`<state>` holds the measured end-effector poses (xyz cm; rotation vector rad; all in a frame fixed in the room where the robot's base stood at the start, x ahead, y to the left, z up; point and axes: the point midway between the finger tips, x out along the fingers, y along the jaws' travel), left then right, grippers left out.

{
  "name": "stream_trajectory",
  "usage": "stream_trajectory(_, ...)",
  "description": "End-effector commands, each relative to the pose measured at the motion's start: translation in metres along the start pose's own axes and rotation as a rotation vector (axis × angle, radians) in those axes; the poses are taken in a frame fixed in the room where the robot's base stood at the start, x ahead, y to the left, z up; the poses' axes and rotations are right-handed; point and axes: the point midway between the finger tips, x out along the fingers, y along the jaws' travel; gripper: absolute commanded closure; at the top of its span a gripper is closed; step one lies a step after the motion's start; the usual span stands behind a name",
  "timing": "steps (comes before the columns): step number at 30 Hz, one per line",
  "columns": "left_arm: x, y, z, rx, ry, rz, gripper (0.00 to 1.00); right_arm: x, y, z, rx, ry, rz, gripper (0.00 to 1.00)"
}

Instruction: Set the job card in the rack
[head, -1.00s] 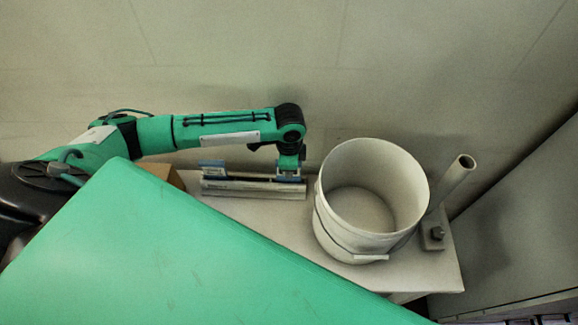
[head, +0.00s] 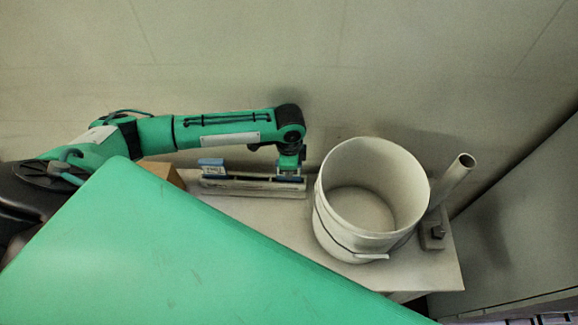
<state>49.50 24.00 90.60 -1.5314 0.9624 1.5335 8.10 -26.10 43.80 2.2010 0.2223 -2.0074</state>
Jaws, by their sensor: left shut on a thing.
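The rack (head: 254,190) is a low, pale, long holder on the bench, left of the bucket. A blue piece with a white printed label (head: 213,169) stands at its left end. I cannot tell whether it belongs to the rack or the card. My left gripper (head: 289,172) is over the rack's right end, pointing down. It is shut on what looks like the job card (head: 286,180), a thin dark blue strip seen nearly edge-on. I cannot tell whether the card is in the slot or just above it. My right gripper is not in view.
A big white bucket (head: 330,222) stands close to the right of the rack on the pale bench (head: 441,270). A slanted tube (head: 455,178) on a bracket is beyond it. A brown box (head: 162,174) is at the left. A wall is behind. A green surface covers the foreground.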

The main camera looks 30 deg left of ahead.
Motion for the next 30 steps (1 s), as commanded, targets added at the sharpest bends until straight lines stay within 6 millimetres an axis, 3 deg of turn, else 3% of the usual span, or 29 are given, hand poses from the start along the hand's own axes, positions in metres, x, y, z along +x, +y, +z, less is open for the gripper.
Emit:
stream_trajectory(23, 0.0062, 0.0001, 0.0, 0.0, 0.0, 0.0, 1.0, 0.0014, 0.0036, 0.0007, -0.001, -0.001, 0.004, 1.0)
stream_trajectory(24, 0.0062, 0.0001, 0.0, 0.0, 0.0, 0.0, 0.75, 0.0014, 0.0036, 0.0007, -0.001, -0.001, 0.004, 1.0)
stream_trajectory(27, 0.0061, 0.0, 0.0, 0.0, 0.0, 0.0, 0.57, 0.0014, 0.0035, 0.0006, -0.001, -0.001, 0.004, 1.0)
stream_trajectory(30, 0.0061, 0.0, 0.0, 0.0, 0.0, 0.0, 0.57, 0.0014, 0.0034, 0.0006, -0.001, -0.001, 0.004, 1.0)
